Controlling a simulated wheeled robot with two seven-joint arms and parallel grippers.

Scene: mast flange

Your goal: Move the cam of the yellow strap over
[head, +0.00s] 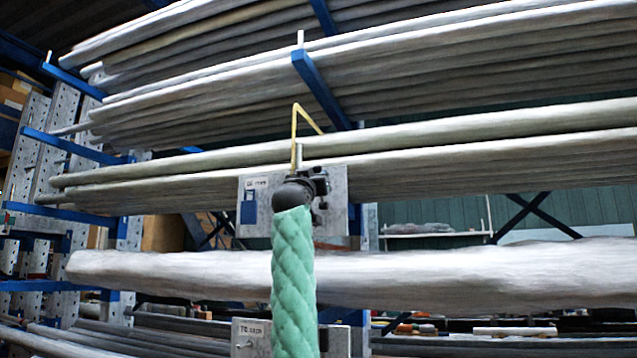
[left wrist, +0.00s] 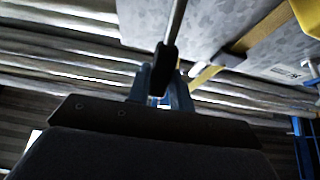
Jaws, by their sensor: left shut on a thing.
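The yellow strap (head: 295,132) rises in a thin loop above a grey metal plate (head: 246,215) and bends down to the right over the pipes. It also shows in the left wrist view (left wrist: 205,77), running beside the plate (left wrist: 205,25). In that view my left gripper (left wrist: 161,92), with blue fingers, is shut on the black grip (left wrist: 165,62) of a metal rod, seemingly the cam's lever. In the head view the left gripper is a dark shape (head: 318,186) against the plate, partly hidden by a black ball-shaped joint. Cam details are hidden. My right gripper is out of view.
Long wrapped pipes (head: 480,155) lie on blue rack arms (head: 322,92) above and behind the plate. A thick pale pipe (head: 480,275) crosses below it. A second labelled plate (head: 252,338) is lower down.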

